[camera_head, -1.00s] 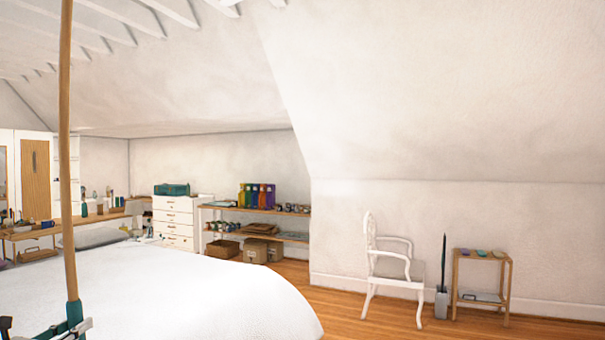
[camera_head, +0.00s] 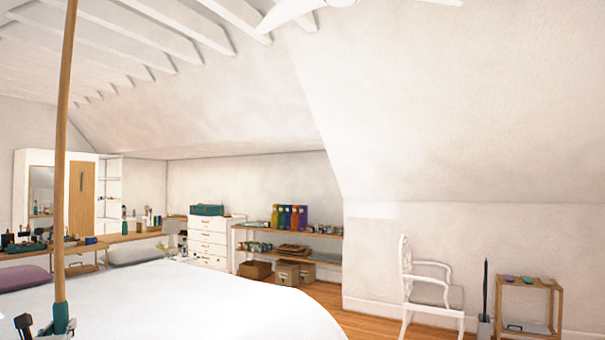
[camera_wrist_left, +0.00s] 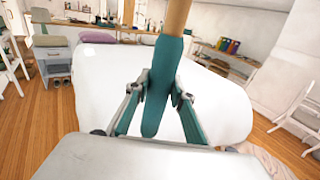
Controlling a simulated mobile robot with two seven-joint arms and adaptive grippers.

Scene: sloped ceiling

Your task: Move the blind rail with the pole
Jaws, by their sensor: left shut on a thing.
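The pole (camera_head: 61,180) is a long wooden stick with a teal handle. It stands nearly upright at the left of the head view, and its top runs out of the frame. My left gripper (camera_wrist_left: 158,92) is shut on the teal handle in the left wrist view, with one finger on each side. In the head view only a part of this gripper shows at the bottom left corner. The blind rail is not seen in either view. My right gripper is not in view.
A wide white bed (camera_head: 180,300) lies in front of me. Behind it are a white drawer unit (camera_head: 208,243) and low shelves (camera_head: 290,234). A white chair (camera_head: 425,285) and a small wooden stand (camera_head: 527,305) are at the right. White beams (camera_head: 185,28) cross the ceiling above.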

